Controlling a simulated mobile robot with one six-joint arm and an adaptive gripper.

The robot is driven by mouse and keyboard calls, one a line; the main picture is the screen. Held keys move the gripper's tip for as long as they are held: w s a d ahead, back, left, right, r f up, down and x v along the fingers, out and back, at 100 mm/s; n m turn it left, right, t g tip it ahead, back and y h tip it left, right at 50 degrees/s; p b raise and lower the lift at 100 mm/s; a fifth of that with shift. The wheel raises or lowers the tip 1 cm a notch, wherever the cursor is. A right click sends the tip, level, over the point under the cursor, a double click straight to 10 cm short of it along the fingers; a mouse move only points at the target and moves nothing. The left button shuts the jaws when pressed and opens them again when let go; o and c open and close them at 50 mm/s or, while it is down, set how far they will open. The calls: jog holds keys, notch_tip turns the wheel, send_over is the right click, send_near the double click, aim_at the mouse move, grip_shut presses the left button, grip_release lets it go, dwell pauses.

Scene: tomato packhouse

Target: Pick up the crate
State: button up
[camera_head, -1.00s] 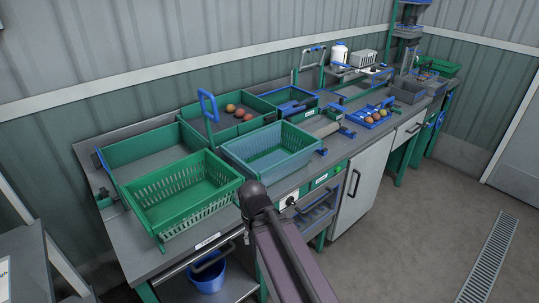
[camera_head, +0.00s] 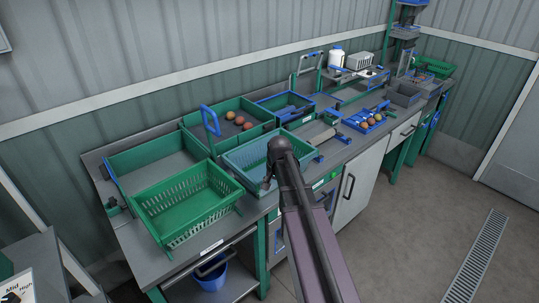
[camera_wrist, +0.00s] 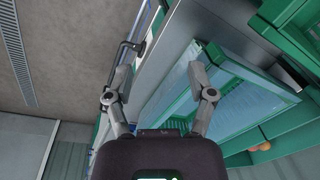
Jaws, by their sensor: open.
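In the head view my gripper (camera_head: 269,178) is mostly hidden behind my arm, at the blue crate's front side.
Behind the crates are green-walled bins, one holding several tomatoes (camera_head: 239,120). A blue tray (camera_head: 366,121) of fruit stands farther right. A drawer handle (camera_wrist: 124,50) sticks out of the bench front near the left finger. The floor (camera_head: 410,220) at right is clear.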

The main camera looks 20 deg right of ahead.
jog(key=w+d+r+m+t+p, duration=0.1)
jog(key=w+d+r+m+p, duration=0.5)
jog(key=d, duration=0.6)
notch_tip(320, 180, up, 2)
jog(key=w, duration=0.2)
jog(key=shift+w+d+r+p, duration=0.25)
jog(key=shift+w+d+p, duration=0.05)
jog(key=shift+w+d, duration=0.1)
jog(key=shift+f, duration=0.15)
notch_tip(320, 180, down, 8)
jog(key=w+b, duration=0.1)
jog(key=b, duration=0.7)
jog(key=shift+w+a, duration=0.3)
jog(key=shift+a, duration=0.05)
jog(key=shift+f+b, duration=0.2)
jog(key=shift+b, duration=0.1)
jog(key=f+b, duration=0.3)
jog(key=w+f+b, duration=0.1)
jog(key=b, duration=0.1)
jog(key=shift+a+f, duration=0.35)
jog(key=shift+f, duration=0.05)
